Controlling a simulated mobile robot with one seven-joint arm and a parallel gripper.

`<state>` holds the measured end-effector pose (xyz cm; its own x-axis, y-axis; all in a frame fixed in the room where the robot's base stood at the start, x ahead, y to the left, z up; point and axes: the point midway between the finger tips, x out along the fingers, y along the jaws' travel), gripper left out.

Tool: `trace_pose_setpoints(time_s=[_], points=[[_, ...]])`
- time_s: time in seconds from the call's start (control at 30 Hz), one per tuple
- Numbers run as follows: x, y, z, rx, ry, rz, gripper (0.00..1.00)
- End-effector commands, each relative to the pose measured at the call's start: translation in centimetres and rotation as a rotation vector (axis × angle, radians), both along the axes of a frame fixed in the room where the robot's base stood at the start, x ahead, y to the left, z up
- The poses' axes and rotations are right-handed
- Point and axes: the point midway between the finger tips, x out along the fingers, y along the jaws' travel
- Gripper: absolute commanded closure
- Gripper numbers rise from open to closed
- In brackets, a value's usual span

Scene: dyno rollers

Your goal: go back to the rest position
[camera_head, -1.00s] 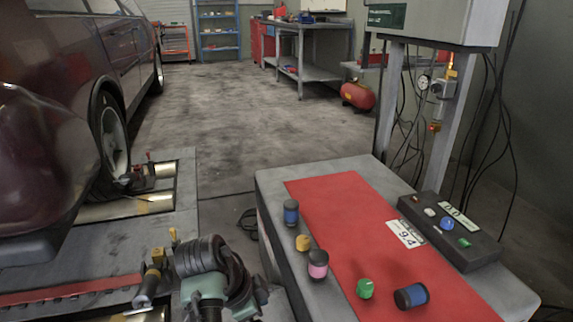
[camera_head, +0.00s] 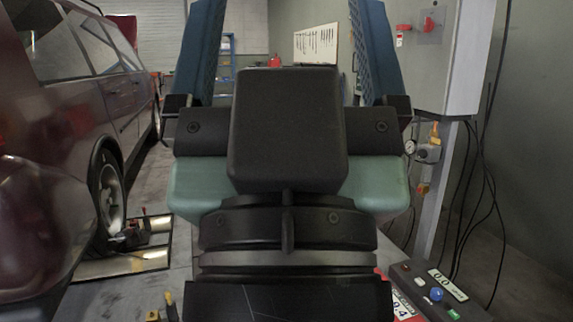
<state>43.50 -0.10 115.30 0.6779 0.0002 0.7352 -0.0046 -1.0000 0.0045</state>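My gripper (camera_head: 288,30) is raised upright close in front of the camera and fills the middle of the view. Its two blue fingers are wide apart and run up past the top edge, with nothing between them. Its black and green body hides most of the workbench. A sliver of the bench's red mat (camera_head: 415,318) shows at the lower right beside the black control box (camera_head: 437,290) with coloured buttons. The small rollers and knobs on the bench are hidden behind my arm.
A dark red car (camera_head: 60,120) stands at the left, its wheel beside floor rollers (camera_head: 125,262). A grey cabinet post (camera_head: 440,190) with a gauge and hanging cables stands at the right. A whiteboard (camera_head: 322,45) hangs on the far wall.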

Motion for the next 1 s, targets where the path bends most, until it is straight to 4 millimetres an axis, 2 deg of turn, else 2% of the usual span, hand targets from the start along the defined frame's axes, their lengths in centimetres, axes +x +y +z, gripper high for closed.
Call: trace_pose_setpoints(time_s=[0.03,0.1,1.0], points=[[0.1,0.0,3.2,-0.001,0.003,-0.001,0.10],[0.3,0.0,5.5,0.001,0.008,0.001,0.10],[0.4,0.1,33.1,0.003,0.014,0.005,0.10]])
